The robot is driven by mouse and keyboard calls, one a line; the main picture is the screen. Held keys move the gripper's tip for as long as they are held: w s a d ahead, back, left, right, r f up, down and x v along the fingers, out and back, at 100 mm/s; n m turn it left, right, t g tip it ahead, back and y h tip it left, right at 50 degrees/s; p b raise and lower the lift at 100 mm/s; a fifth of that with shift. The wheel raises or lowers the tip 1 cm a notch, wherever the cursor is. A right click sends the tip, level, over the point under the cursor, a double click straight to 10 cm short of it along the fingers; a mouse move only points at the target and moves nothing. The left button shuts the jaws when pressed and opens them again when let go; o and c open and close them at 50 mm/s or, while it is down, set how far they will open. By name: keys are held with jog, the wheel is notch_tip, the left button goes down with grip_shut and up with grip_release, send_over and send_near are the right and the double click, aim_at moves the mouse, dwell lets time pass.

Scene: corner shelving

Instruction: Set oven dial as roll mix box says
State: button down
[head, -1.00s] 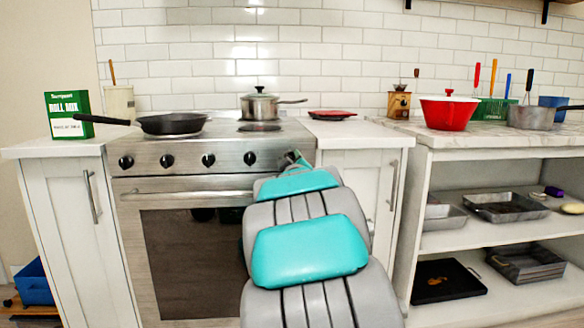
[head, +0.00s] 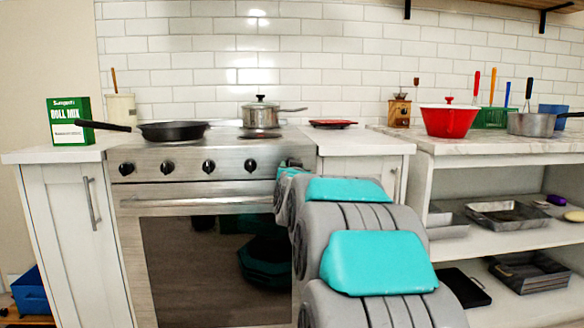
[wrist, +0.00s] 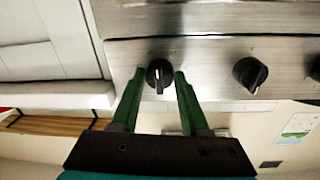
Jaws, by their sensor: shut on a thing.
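The roll mix box (head: 64,112) is green with a white panel and stands upright on the left counter in the head view. Its small print is too small to read. The oven (head: 215,200) has a row of black dials along its steel front, such as this dial (head: 250,166). In the wrist view my gripper (wrist: 160,72) has its two green fingers on either side of one black dial (wrist: 159,77), shut on it. The dial's white mark lies roughly up and down in that picture. This is the rightmost dial, mostly hidden by my arm in the head view.
Another dial (wrist: 250,73) is close to my gripper in the wrist view. The oven handle (head: 180,202) runs below the dials. A black pan (head: 172,131) and a steel pot (head: 261,113) stand on the stove. A shelf unit (head: 424,185) is at the right.

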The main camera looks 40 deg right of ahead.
jog(key=m+p, duration=0.1)
jog(key=m, duration=0.2)
jog(key=shift+m+p, duration=0.55)
jog(key=shift+m, duration=1.05)
jog(key=shift+c, duration=2)
grip_release()
jog(key=shift+s, duration=0.1)
jog(key=v, duration=0.7)
jog(key=shift+s+a, duration=0.2)
jog(key=shift+s, duration=0.05)
